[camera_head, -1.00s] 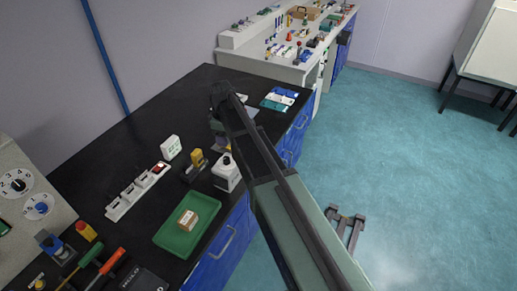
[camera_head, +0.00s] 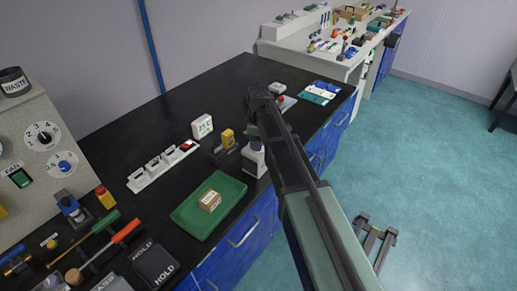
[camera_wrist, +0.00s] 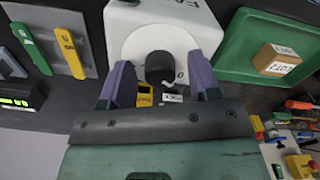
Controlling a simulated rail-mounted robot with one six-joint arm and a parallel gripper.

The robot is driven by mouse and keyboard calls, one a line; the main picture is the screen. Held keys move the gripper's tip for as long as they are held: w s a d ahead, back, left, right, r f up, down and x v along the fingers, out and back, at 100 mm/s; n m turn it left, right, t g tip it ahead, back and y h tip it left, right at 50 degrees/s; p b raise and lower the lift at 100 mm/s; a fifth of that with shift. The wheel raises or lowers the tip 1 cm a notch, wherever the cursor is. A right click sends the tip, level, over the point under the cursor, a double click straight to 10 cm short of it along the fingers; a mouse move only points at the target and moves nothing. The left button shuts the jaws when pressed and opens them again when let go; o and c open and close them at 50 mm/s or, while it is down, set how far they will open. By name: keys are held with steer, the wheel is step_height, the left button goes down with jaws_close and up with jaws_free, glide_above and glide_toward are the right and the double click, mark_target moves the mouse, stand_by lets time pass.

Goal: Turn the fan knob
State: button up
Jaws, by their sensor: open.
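The fan box is a white block (camera_wrist: 120,30) with upside-down lettering, partly hidden, that starts "FA". A black round knob (camera_wrist: 160,68) sits on its pale round dial, with a "0" mark beside it. My gripper (camera_wrist: 162,78) is open, with one purple finger on each side of the knob. I cannot tell whether the fingers touch it. In the head view the white box (camera_head: 254,163) stands near the bench's front edge, and my gripper (camera_head: 257,145) is over its top, hiding the knob.
A green tray (camera_head: 186,213) with a small cardboard box (camera_head: 210,200) lies close by. A yellow-topped device (camera_head: 226,141), a white display (camera_head: 202,127) and a white socket strip (camera_head: 150,178) stand to the left. A panel (camera_head: 33,140) with dials and a "FAN" switch is at far left.

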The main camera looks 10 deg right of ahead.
steer(key=shift+r, duration=0.1)
steer(key=c, duration=0.9)
